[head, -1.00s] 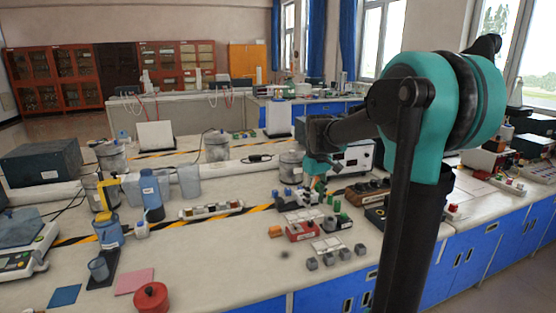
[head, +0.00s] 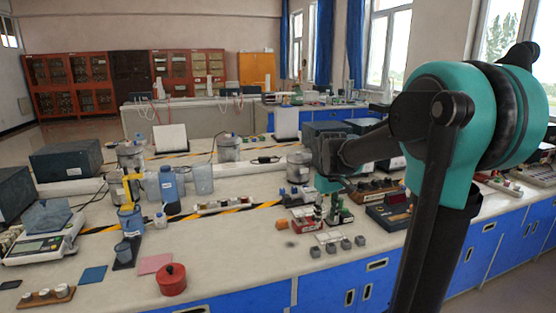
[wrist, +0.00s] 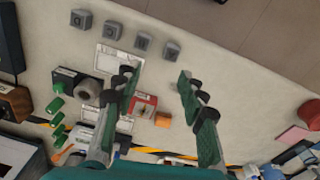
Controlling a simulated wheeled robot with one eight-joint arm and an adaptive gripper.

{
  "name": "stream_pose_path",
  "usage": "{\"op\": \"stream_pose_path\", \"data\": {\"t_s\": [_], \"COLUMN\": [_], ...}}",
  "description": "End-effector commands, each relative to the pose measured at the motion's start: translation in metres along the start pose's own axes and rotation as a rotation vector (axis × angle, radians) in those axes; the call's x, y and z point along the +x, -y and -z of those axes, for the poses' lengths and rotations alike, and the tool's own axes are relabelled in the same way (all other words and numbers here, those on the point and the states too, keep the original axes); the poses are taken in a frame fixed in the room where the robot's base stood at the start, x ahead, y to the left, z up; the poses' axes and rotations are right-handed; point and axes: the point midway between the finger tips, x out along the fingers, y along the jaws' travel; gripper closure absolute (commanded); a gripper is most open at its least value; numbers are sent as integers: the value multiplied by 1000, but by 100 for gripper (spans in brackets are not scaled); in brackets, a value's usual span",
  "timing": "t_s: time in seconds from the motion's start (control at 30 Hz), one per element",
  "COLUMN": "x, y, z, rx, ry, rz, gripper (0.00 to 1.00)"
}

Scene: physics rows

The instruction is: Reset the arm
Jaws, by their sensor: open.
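My arm, teal and black, rises at the right of the head view. My gripper (head: 332,190) hangs from its end over the right part of the lab bench (head: 240,262), its fingertips hard to make out there. In the wrist view my gripper (wrist: 157,82) shows two green and black fingers spread wide with a clear gap. It is open and nothing is held between the fingers. A red and white block (wrist: 144,103) and an orange block (wrist: 163,119) lie on the bench beyond the gap.
Several small grey cubes (head: 345,243) lie near the bench's front edge. A red pot (head: 172,279), a balance (head: 45,240) and a blue bottle (head: 169,190) stand to the left. Dark boxes stand behind. The front middle of the bench is mostly bare.

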Motion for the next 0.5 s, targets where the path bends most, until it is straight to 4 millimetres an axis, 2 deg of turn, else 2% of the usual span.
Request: {"op": "stream_pose_path", "data": {"t_s": [0.27,0.37,0.5], "x": [28,43,73], "y": [10,16,29], "z": [-44,-67,-113], "rx": [103,155,259], "ry": [-67,-103,-174], "rz": [-24,-36,-54], "gripper": [59,59,59]}}
